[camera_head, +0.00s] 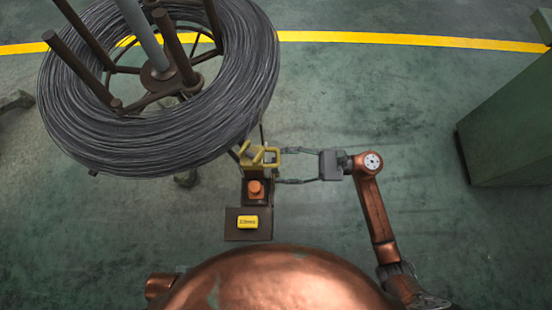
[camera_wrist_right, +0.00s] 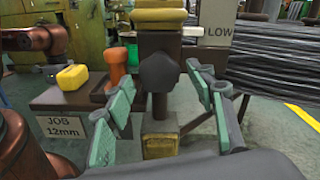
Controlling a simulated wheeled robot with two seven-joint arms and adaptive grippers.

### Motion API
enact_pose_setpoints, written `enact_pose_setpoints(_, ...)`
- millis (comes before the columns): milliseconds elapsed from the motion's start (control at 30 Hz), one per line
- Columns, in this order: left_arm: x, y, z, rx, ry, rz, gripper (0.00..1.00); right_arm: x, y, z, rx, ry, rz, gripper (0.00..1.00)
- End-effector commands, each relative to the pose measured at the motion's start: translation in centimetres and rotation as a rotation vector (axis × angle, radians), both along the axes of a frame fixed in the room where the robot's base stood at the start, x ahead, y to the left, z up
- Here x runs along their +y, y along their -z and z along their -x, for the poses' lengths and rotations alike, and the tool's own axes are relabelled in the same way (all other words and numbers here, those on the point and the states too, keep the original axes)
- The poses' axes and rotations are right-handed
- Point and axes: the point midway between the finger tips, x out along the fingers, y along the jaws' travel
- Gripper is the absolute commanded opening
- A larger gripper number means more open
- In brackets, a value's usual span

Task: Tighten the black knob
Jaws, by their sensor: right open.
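The black knob (camera_wrist_right: 158,73) shows in the right wrist view as a dark, faceted head on a post, below a yellow part (camera_wrist_right: 158,18). My right gripper (camera_wrist_right: 158,82) is open, with one green-padded finger on each side of the knob. Gaps show between the fingers and the knob, and nothing is gripped. In the head view the right gripper (camera_head: 281,166) points left at the yellow fixture (camera_head: 258,157). The knob is too small to make out clearly there.
A large wire coil (camera_head: 75,110) on a stand fills the upper left. Below the fixture are an orange cylinder (camera_head: 255,189) and a dark plate (camera_head: 233,233) bearing a yellow block (camera_head: 247,222). A green cabinet (camera_head: 510,125) stands at right. Floor between is clear.

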Motion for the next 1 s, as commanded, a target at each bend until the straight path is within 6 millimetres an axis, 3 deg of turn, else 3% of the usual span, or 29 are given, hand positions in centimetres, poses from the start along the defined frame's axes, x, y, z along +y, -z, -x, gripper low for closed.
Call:
enact_pose_setpoints(200, -0.4, 0.9, -0.7, -0.027, 0.003, 0.012, 0.4, 2.0, 0.1, 0.0, 0.003, 0.001, -0.002, 0.5)
enact_pose_setpoints(500, -0.5, 0.9, -0.8, -0.031, 0.003, 0.014, 0.4, 2.2, 0.0, 0.0, 0.003, 0.002, -0.001, 0.5)
enact_pose_setpoints(1000, -0.5, 0.9, -0.7, -0.03, 0.003, 0.014, 0.4, 2.2, 0.0, 0.0, 0.004, 0.002, -0.001, 0.16)
